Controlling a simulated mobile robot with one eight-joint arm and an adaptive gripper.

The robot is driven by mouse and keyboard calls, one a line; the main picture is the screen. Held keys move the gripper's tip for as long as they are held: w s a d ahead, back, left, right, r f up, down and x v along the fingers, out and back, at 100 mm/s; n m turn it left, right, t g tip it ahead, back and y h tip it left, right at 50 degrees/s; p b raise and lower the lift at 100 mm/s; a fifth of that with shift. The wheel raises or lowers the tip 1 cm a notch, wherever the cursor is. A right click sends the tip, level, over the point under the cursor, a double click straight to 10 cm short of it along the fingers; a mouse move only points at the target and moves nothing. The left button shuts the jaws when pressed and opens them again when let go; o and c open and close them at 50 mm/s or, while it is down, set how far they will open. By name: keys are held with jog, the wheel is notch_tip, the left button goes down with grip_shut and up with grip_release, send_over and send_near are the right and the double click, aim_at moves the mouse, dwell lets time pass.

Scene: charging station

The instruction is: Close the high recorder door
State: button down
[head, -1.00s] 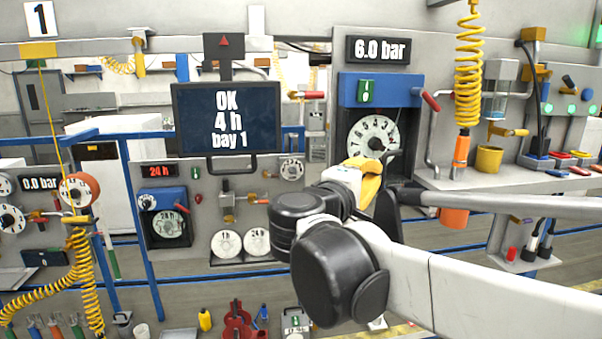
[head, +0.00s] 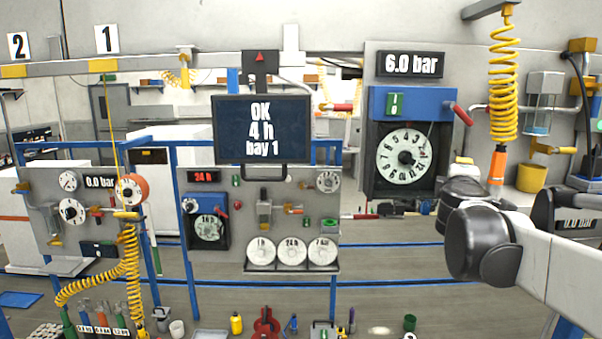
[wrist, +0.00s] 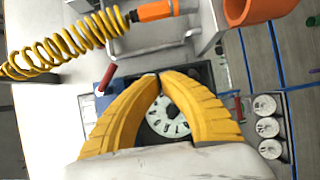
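The high recorder (head: 405,103) is a blue-topped dark box under the 6.0 bar display. Its white dial (head: 402,157) is plainly visible, and a red lever sticks out at its right. I cannot make out the door clearly; a thin dark edge with a red bit shows just below the box. In the wrist view the dial (wrist: 168,118) shows between my two yellow fingers. My gripper (wrist: 160,76) has its fingertips together with nothing visible between them. It points towards the recorder; contact cannot be told. In the head view my arm's joints mostly hide it.
A coiled yellow hose (head: 503,85) with an orange end hangs right of the recorder, close to my arm. A yellow cup (head: 531,178) stands behind it. A smaller recorder (head: 208,228) and a screen (head: 262,130) are to the left. Floor items stand below.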

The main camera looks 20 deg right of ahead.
jog(key=b+x, duration=0.1)
jog(key=x, duration=0.6)
jog(key=shift+w, duration=0.3)
jog(key=shift+f, duration=0.1)
jog(key=shift+a, duration=0.1)
